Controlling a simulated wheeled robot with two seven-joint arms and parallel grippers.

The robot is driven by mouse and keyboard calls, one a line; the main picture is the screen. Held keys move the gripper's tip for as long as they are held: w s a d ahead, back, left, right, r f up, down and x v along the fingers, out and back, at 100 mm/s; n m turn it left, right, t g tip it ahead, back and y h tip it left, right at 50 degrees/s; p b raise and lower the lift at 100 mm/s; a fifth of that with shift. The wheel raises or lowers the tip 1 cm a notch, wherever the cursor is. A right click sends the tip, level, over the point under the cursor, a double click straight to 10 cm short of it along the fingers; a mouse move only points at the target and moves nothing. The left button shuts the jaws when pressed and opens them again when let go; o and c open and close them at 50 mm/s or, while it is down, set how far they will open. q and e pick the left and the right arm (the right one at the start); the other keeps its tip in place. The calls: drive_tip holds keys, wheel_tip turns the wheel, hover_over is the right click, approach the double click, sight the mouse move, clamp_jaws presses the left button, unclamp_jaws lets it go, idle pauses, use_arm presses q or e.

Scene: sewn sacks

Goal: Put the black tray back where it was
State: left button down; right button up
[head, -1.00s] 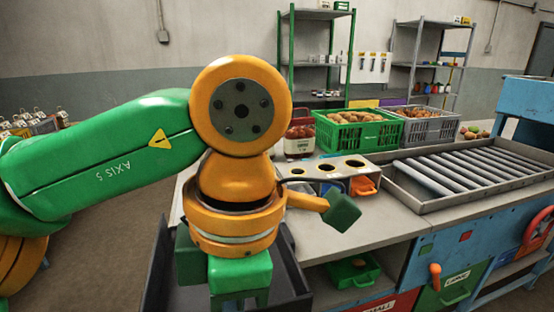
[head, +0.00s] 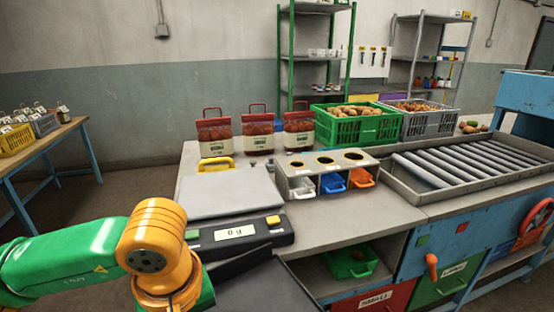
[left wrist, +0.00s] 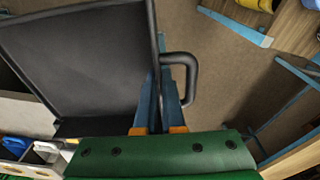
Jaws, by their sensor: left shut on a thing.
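The black tray (left wrist: 75,60) fills the upper left of the left wrist view, with its dark floor and raised rim showing. My left gripper (left wrist: 160,92) is shut on the tray at this handle side. In the head view part of the tray (head: 266,290) shows at the bottom, in front of the bench. My left arm comes in low from the left there, and its fingertips are out of frame. My right gripper is in neither view.
A scale (head: 232,193) with a flat plate stands at the bench's left end. Behind it are several red sacks (head: 257,132). A holder (head: 328,162) with coloured scoops and a roller conveyor (head: 465,165) lie right. A side table (head: 45,150) stands far left.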

use_arm(q)
drive_tip(key=a+f+m, duration=0.1)
drive_tip(key=m, duration=0.1)
drive_tip(key=a+f+m, duration=0.1)
drive_tip(key=f+m, duration=0.1)
drive_tip(key=s+a+f+m, duration=0.1)
drive_tip(key=f+m, duration=0.1)
drive_tip(key=shift+h, duration=0.4)
